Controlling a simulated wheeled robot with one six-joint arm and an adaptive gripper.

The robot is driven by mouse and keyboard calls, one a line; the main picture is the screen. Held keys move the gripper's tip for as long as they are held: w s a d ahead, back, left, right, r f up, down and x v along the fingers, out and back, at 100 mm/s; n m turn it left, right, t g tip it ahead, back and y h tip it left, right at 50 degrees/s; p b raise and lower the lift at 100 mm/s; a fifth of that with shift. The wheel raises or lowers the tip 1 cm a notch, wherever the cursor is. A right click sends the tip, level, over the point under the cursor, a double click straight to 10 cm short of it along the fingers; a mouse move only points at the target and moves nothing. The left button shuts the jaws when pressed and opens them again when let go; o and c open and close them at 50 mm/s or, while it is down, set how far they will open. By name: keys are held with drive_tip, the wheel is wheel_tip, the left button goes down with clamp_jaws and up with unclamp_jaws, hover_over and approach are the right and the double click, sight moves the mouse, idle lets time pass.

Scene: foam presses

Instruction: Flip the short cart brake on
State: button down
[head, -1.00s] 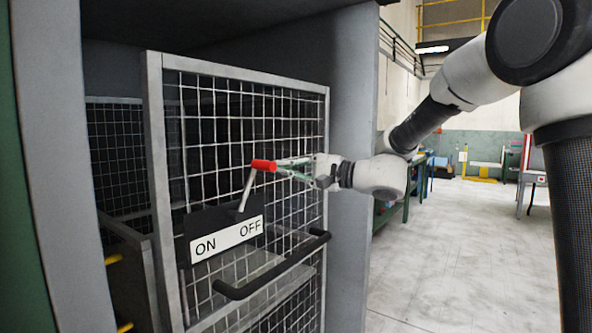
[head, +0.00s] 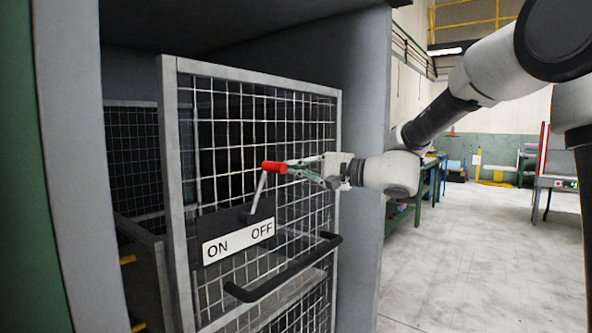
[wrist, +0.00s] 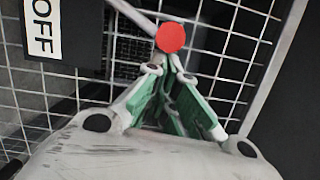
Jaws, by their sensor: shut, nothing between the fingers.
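The cart (head: 170,190) is a grey-framed wire mesh cage standing inside a grey bay. Its brake lever (head: 258,193) is a metal rod with a red knob (head: 273,168), rising from a dark plate with a white ON/OFF label (head: 238,242). The lever leans right, toward the OFF side. My gripper (head: 290,165) is shut and empty, with its tips at the right of the red knob; I cannot tell whether they touch it. In the wrist view the red knob (wrist: 170,37) sits just beyond the fingertips (wrist: 168,62), and the OFF end of the label (wrist: 42,30) shows at upper left.
A black handle bar (head: 285,270) sticks out of the cart below the label. The bay's grey side wall (head: 362,150) stands right of the cart. Open floor (head: 460,260) and a green workbench (head: 425,190) lie farther right.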

drive_tip(key=s+a+r+n+h, duration=0.2)
drive_tip(key=s+a+r+n, duration=0.1)
drive_tip(key=s+a+n, duration=0.6)
drive_tip(key=shift+s+n+h, duration=0.4)
drive_tip(key=shift+s+n, duration=0.3)
drive_tip(key=shift+s, duration=0.5)
drive_tip(key=shift+r, duration=0.15)
drive_tip(key=s+d+r, duration=0.2)
drive_tip(key=d+r, duration=0.3)
drive_tip(key=d, duration=0.5)
drive_tip(key=shift+s+d, duration=0.25)
drive_tip(key=shift+s, duration=0.05)
